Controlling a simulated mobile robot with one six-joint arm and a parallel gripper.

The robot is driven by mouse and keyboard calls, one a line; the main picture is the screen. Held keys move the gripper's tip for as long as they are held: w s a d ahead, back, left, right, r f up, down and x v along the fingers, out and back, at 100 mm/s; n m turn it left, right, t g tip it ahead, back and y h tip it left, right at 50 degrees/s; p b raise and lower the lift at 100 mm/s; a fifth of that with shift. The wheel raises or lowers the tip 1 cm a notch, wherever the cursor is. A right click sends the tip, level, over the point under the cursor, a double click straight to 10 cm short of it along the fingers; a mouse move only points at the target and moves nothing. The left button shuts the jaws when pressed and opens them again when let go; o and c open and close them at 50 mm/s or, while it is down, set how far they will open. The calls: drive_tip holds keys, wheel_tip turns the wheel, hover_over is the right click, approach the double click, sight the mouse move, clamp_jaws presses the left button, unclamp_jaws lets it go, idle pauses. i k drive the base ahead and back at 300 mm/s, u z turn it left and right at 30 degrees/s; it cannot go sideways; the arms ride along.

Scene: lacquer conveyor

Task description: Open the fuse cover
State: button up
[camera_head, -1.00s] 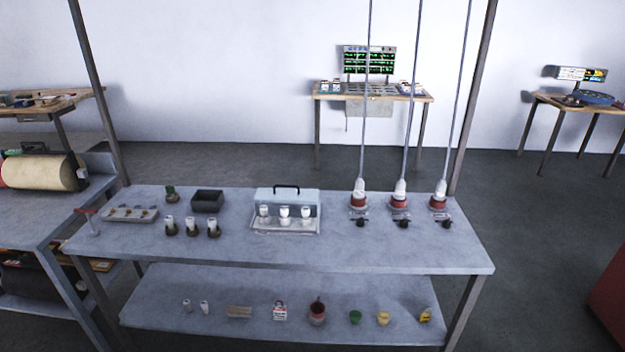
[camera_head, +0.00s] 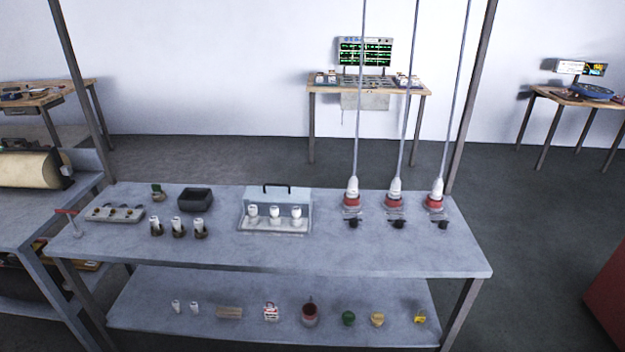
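The fuse cover (camera_head: 292,194) is a clear, pale blue box with a dark handle (camera_head: 277,187) on top. It sits in the middle of the grey workbench, over a light base plate (camera_head: 262,231). Three white fuses (camera_head: 275,214) show through its front. The cover looks closed, down over the fuses. My gripper is not in view.
The bench front (camera_head: 290,255) is clear.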

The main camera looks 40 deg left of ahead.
sight(246, 197)
drive_tip(key=z, duration=0.35)
drive_tip(key=k, duration=1.4)
drive_tip(key=u, duration=3.45)
drive_tip(key=i, duration=0.1)
drive_tip(key=z, duration=1.85)
drive_tip(key=i, duration=0.75)
